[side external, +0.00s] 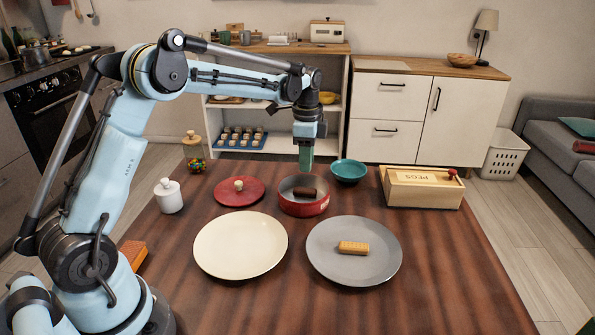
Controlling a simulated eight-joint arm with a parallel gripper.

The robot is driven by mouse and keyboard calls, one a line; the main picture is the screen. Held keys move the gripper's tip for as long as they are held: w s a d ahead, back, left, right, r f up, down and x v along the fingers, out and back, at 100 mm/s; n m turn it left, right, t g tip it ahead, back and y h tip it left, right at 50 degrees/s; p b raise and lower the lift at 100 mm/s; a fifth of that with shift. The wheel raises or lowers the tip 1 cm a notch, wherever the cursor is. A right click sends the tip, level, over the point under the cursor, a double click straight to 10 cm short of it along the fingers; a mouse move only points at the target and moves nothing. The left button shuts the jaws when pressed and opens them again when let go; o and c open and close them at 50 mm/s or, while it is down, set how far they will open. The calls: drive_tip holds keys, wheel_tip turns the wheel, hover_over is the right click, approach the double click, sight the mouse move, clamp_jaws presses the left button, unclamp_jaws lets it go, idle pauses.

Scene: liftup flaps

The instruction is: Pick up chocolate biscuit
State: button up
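The chocolate biscuit, a dark brown bar (306,193), lies inside a round red tin (303,209) near the middle of the table. My gripper (306,167) points down just above the back of the tin, over the dark bar and apart from it. Its greenish fingers look narrow from this side, and I cannot tell whether they are open or shut. A golden biscuit (354,248) lies on the grey plate (330,264) at the front right.
A red lid (227,196) lies left of the tin, and a teal bowl (348,171) stands close at its right. A cream plate (240,245), white jar (169,196) and wooden PEGS box (422,188) are also on the table.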

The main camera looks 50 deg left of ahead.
sight(305, 190)
wheel_tip(305, 190, down, 8)
drive_tip(key=shift+a+f, duration=0.15)
drive_tip(key=shift+f, duration=0.05)
idle(0.3)
drive_tip(key=shift+c, duration=0.2)
clamp_jaws()
drive_tip(key=shift+r, duration=0.1)
